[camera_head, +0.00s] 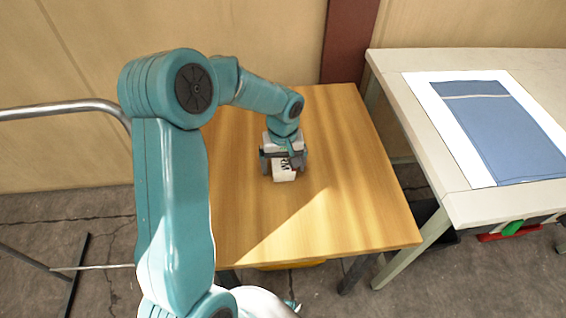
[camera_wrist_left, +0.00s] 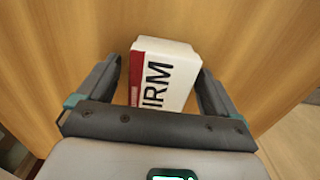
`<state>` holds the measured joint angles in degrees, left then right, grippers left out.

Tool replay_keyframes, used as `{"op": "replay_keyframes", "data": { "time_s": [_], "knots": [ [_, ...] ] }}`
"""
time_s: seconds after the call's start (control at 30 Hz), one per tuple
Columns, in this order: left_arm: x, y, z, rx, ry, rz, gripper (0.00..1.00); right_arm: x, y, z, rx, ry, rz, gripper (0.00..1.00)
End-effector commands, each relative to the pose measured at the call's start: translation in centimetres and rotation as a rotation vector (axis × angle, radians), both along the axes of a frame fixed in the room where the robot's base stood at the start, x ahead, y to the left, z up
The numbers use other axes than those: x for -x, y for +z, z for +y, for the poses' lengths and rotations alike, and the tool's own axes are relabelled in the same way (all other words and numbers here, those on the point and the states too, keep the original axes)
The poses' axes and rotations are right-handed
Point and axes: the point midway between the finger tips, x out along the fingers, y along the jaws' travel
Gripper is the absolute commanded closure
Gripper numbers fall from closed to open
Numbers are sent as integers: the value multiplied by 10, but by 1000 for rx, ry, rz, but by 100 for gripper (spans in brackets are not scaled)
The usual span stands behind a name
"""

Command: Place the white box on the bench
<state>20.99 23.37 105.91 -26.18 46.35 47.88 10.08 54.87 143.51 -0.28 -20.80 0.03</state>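The white box (camera_head: 285,173) has black letters and sits on the wooden table, near its middle. In the left wrist view the box (camera_wrist_left: 163,72) also shows a red stripe on its left. My left gripper (camera_head: 283,163) reaches down over the box from above. In the wrist view its two fingers stand on either side of the box, with a gap visible on the left; the right finger is close to the box. The gripper hides part of the box in the head view. A pale bench (camera_head: 405,110) stands at the right. My right gripper is not in view.
The wooden table (camera_head: 340,215) is otherwise bare. A blue cloth piece (camera_head: 500,130) lies on a white sheet (camera_head: 440,110) on the pale bench. A gap separates the two tables. A metal rail (camera_head: 60,109) stands at the left, and a wall is behind.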

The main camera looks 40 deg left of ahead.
Motion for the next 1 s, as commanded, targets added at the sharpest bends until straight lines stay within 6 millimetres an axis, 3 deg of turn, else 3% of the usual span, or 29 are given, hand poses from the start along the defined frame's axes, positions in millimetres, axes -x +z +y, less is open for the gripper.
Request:
{"op": "replay_keyframes", "data": {
  "time_s": [0.27, 0.37, 0.7, 1.0],
  "knots": [
    [0, 6, 0, 0, 0, -1, 7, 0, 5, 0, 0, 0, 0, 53],
    [-1, 22, 1, -3, 2, -5, 7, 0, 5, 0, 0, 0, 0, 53],
    [-1, 98, 0, 0, 0, -4, 7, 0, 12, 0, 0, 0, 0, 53],
    [0, 123, 0, -1, 0, -1, 7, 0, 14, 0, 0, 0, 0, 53]
  ]
}}
